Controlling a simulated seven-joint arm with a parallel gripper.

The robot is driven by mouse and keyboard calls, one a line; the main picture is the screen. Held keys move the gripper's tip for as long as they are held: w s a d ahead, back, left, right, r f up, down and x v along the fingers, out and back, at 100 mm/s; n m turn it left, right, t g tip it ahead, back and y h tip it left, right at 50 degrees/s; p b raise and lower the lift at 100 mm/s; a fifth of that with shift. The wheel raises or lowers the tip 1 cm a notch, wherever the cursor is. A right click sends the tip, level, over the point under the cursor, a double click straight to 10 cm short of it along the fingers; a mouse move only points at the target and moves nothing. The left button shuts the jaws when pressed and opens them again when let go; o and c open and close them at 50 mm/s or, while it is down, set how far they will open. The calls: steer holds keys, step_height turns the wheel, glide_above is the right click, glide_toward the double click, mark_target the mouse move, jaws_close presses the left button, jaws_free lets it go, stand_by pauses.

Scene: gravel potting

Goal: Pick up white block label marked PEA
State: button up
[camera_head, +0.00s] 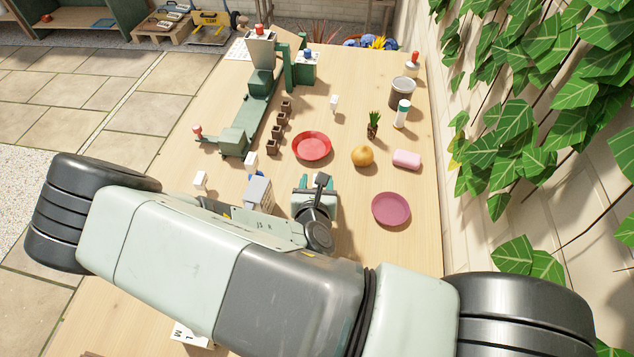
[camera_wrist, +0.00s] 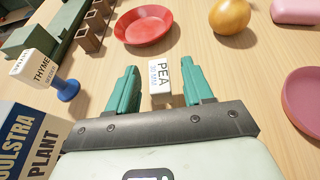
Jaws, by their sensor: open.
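The white block label marked PEA (camera_wrist: 160,79) stands on the wooden table in the wrist view, its printed face toward the camera. My gripper (camera_wrist: 156,85) is open, with one teal finger on each side of the label and visible gaps between. It looks as if the label is between the fingers, but I cannot tell how deep. In the head view my gripper (camera_head: 316,183) is over the table below the red dish, and only a small white bit of the label (camera_head: 317,179) shows there.
A white THYME label (camera_wrist: 36,64) with a blue-footed thing beside it and a printed box (camera_wrist: 28,135) stand left of my gripper. A red dish (camera_head: 312,146) lies beyond, with a yellow-orange fruit (camera_head: 362,156). A pink plate (camera_head: 391,209) lies to the right.

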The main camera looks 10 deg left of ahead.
steer(key=shift+x, duration=1.3)
jaws_close()
